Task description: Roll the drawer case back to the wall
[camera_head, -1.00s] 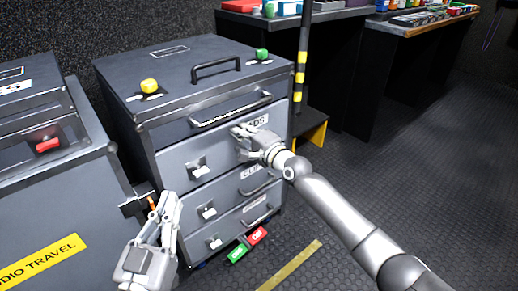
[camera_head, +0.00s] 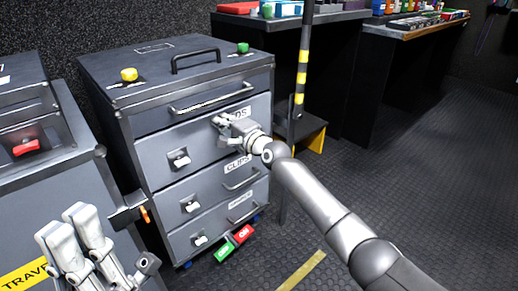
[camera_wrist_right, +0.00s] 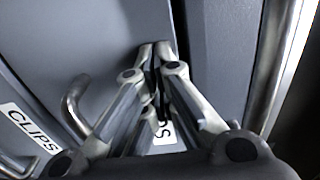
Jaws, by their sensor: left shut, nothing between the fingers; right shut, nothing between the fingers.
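The grey drawer case (camera_head: 152,220) stands upright in the middle of the head view, its back side near the dark textured wall. Its labelled drawers look shut. A yellow knob (camera_head: 129,74) and a green knob (camera_head: 242,48) are on top, and red (camera_head: 243,233) and green (camera_head: 222,252) pedals show at its foot. My right gripper (camera_head: 220,122) is shut and empty, at the upper drawer front beside its label. In the wrist view its fingertips (camera_wrist_right: 154,48) are close to the drawer face; contact cannot be told. My left gripper (camera_head: 62,222) is shut and empty, in front of the neighbouring case.
Another grey case (camera_head: 60,200) with a red latch (camera_head: 26,147) stands close on the left. A black-and-yellow post (camera_head: 303,60) and dark desks (camera_head: 350,85) stand to the right. Open ribbed floor (camera_head: 440,160) lies at the right.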

